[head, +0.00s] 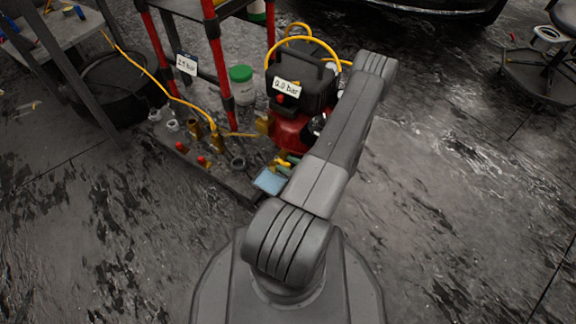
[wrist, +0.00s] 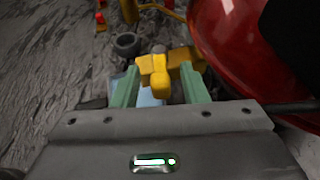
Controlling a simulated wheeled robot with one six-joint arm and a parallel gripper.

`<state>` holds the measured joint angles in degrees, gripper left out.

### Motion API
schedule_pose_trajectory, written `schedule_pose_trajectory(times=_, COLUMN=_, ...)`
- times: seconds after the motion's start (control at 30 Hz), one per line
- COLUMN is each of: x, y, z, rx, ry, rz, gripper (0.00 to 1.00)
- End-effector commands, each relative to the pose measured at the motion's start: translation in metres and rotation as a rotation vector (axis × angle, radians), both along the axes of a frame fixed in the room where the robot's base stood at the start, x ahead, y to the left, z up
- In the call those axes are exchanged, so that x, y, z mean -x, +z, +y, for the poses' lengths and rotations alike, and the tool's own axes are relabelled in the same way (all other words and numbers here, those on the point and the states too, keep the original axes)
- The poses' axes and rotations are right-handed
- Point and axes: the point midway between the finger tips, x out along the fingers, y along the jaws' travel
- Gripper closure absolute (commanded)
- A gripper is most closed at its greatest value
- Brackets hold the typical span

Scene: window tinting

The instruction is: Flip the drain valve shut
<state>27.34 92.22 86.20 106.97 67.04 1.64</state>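The drain valve is most likely the yellow lever piece (wrist: 158,82) low beside the red tank (wrist: 235,35) in the wrist view. It has an upright part and an arm reaching right toward the tank. My gripper (wrist: 160,72) has its two green fingers apart, one on each side of the yellow piece. I cannot tell whether either finger touches it. In the head view, my gripper (head: 287,163) is small and partly hidden by my arm, low in front of the red compressor (head: 288,130). The valve's inner joint is hidden.
A label on the compressor reads 0.0 bar (head: 286,86); another on the rack reads 2.1 bar (head: 187,64). A blue cloth (head: 269,181) lies by the gripper. A dark ring (wrist: 128,44), brass fittings and a yellow hose (head: 170,94) are nearby.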

Motion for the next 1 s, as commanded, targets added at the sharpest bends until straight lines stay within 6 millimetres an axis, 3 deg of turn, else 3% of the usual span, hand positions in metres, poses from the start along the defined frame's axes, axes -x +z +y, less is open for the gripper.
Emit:
schedule_pose_trajectory(times=0.23, x=-0.0005, y=-0.0002, z=0.0006, rx=0.0, ry=0.0, rz=0.0, gripper=0.6)
schedule_pose_trajectory(times=0.43, x=-0.0004, y=-0.0002, z=0.0006, rx=0.0, ry=0.0, rz=0.0, gripper=0.97)
schedule_pose_trajectory(times=0.47, x=-0.0004, y=-0.0002, z=0.0006, rx=0.0, ry=0.0, rz=0.0, gripper=1.0)
schedule_pose_trajectory(times=1.0, x=-0.0102, y=-0.0018, z=-0.0063, rx=0.001, ry=0.193, rz=-0.004, gripper=1.0)
